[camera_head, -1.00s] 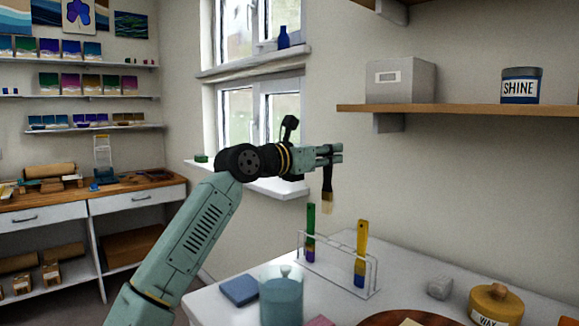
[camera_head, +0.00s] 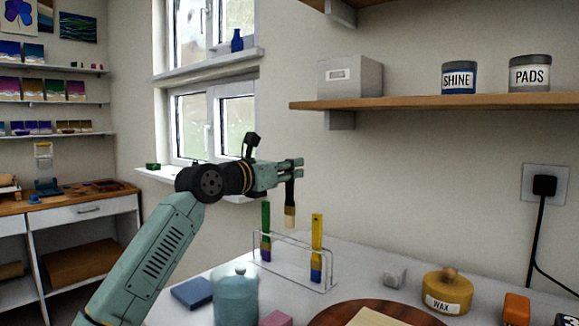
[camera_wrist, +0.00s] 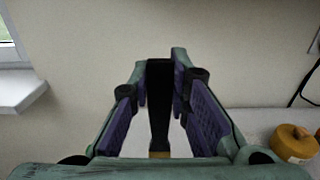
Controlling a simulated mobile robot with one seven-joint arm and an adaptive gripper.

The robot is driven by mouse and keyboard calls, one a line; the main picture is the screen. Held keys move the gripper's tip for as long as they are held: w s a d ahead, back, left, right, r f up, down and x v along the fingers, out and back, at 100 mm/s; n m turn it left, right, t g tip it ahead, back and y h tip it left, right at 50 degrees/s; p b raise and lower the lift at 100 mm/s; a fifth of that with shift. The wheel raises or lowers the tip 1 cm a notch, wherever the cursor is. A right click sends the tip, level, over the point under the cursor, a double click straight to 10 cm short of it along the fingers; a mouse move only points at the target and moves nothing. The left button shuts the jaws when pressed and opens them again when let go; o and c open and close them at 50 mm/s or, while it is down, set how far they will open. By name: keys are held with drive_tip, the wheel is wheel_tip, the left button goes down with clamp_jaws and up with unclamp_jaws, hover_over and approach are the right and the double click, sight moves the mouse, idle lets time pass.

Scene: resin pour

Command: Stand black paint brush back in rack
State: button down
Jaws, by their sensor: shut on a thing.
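My gripper (camera_head: 291,172) is shut on the black paint brush (camera_head: 290,194). The brush hangs upright with its pale bristles down, above the rack and between the two brushes standing there. In the wrist view the black handle (camera_wrist: 159,100) shows between my purple finger pads. The clear wire rack (camera_head: 331,275) stands on the white table. A green brush (camera_head: 266,219) stands at its left end and a yellow brush (camera_head: 317,232) at its right end. The middle of the rack, between them, looks empty. The held brush's bristle tip appears above the rack's top.
A blue-grey lidded jar (camera_head: 236,296), a blue block (camera_head: 192,292) and a pink block (camera_head: 275,319) are in front of the rack. A wooden shelf (camera_head: 430,103) is on the wall above.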

sight(288, 210)
drive_tip(key=shift+f+b, duration=3.5)
drive_tip(key=shift+f, duration=1.6)
drive_tip(key=c, duration=1.4)
unclamp_jaws()
drive_tip(key=shift+c, duration=0.2)
drive_tip(key=shift+o, duration=0.2)
drive_tip(key=o, duration=0.4)
drive_tip(key=shift+o, duration=0.2)
drive_tip(key=shift+r, duration=0.1)
drive_tip(key=shift+r+p, duration=2.95)
drive_tip(key=shift+r, duration=1.05)
